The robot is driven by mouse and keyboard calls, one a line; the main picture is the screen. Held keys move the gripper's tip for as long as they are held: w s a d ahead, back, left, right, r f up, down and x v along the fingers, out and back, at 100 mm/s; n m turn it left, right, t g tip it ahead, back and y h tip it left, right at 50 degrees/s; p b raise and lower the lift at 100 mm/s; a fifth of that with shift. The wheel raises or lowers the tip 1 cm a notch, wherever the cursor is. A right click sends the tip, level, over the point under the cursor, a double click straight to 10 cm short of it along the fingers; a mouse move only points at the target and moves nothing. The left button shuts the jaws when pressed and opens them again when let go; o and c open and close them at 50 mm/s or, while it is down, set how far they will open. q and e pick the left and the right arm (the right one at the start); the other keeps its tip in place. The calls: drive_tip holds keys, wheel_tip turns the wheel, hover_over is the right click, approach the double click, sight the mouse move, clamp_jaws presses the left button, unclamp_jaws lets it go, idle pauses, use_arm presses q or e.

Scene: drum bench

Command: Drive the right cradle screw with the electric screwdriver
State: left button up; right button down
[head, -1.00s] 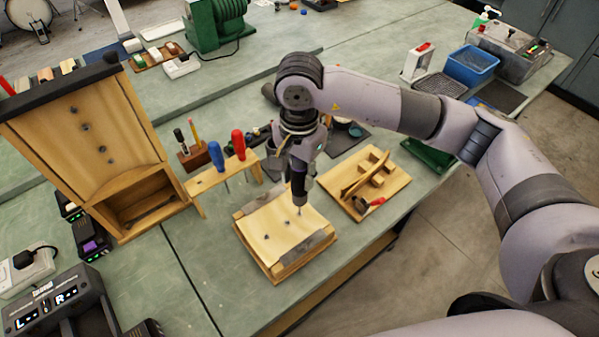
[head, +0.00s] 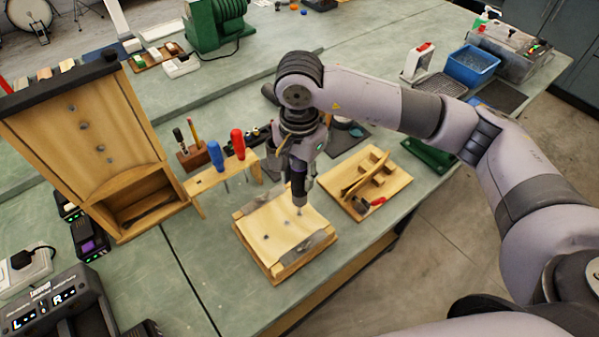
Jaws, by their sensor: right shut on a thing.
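The cradle (head: 268,232) is a shallow wooden piece with a curved pale top and grey metal strips, lying on the green bench. Small dark screws or holes (head: 265,238) show on its top. My right gripper (head: 299,168) is shut on the electric screwdriver (head: 299,190), a dark upright tool. The screwdriver points down at the right part of the cradle, its tip close to the surface near the far right corner. I cannot tell whether the tip touches a screw. My left gripper is not in view.
A wooden stand with a blue-handled (head: 215,153) and a red-handled screwdriver (head: 238,143) is left of my right gripper. A wooden tray (head: 399,182) with tools lies to the right. A tall wooden box (head: 130,130) stands at left. Bare bench lies in front of the cradle.

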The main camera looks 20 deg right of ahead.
drive_tip(key=shift+f+b, duration=0.6)
drive_tip(key=shift+b, duration=1.35)
idle(2.7)
drive_tip(key=shift+r, duration=1.6)
